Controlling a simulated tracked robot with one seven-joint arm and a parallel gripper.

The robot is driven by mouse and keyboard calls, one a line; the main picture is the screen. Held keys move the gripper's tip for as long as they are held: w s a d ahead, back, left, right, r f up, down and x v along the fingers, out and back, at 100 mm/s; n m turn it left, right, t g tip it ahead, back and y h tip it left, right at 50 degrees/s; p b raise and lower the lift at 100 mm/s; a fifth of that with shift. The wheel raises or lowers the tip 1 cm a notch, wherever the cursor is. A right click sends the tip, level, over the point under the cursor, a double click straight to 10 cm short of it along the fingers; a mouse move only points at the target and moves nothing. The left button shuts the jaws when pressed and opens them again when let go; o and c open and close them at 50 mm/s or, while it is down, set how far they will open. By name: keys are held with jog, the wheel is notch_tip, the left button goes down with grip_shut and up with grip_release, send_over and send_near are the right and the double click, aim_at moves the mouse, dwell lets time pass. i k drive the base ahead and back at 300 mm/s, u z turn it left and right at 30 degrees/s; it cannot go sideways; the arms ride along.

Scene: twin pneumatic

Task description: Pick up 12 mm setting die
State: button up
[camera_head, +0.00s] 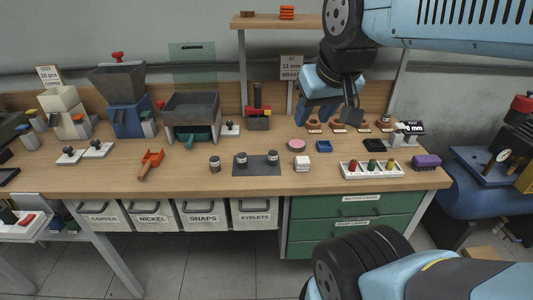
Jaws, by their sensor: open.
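No 12 mm marking can be read on any die, so I cannot tell which one it is. Small dark cylinders that may be dies stand near the front of the bench: one (215,164) on bare wood, and two, a left one (241,159) and a right one (273,156), on a dark grey mat (257,171). A row of small round pieces on copper-coloured bases (337,127) sits at the back right, partly behind my gripper. My gripper (328,117) is open and points down over the back right of the bench, with nothing seen between its fingers.
An orange tool (150,164) lies left. A press (258,113) and hoppers line the back. Bare wood shows at front left.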

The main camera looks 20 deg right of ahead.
aim_at(272, 154)
jog(key=z, duration=1.5)
jog(key=k, duration=1.1)
jog(key=u, duration=0.45)
